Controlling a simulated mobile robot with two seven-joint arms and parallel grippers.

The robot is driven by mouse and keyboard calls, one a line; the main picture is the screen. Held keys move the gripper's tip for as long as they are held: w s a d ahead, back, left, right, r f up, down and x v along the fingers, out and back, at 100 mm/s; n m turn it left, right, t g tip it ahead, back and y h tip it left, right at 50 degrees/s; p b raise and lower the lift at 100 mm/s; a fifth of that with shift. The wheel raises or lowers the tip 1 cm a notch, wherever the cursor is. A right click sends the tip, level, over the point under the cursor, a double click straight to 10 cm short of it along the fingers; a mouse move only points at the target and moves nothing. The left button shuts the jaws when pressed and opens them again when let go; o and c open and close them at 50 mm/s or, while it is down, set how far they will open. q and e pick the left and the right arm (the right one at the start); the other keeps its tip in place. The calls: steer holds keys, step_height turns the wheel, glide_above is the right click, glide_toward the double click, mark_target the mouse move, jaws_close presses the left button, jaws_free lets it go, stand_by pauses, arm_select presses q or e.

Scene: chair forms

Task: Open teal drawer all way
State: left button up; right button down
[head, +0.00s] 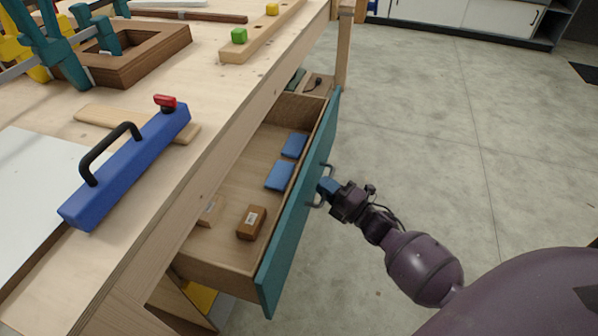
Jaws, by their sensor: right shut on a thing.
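The teal drawer (291,235) is pulled out from under the wooden workbench (232,92), and its inside shows. A dark bar handle (328,171) is on its teal front. My right gripper (326,186) is at the handle, shut on it, with the arm coming in from the lower right. The fingertips partly hide the handle. My left gripper is not in view.
The drawer holds two blue boxes (280,176) and brown blocks (251,222). On the bench are a blue tool with a black handle (128,168), a wooden frame (132,58) and teal clamps (60,45). The concrete floor (440,110) right of the drawer is clear.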

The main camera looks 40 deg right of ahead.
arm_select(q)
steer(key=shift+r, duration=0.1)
arm_select(e)
steer(key=s+d, duration=0.5)
steer(key=s, duration=0.1)
steer(key=shift+s, duration=0.3)
steer(key=c, duration=1.2)
jaws_free()
arm_select(q)
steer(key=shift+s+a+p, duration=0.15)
steer(key=shift+p, duration=0.45)
arm_select(e)
steer(key=v, duration=1)
steer(key=shift+s+d, duration=0.15)
steer(key=shift+s, duration=0.25)
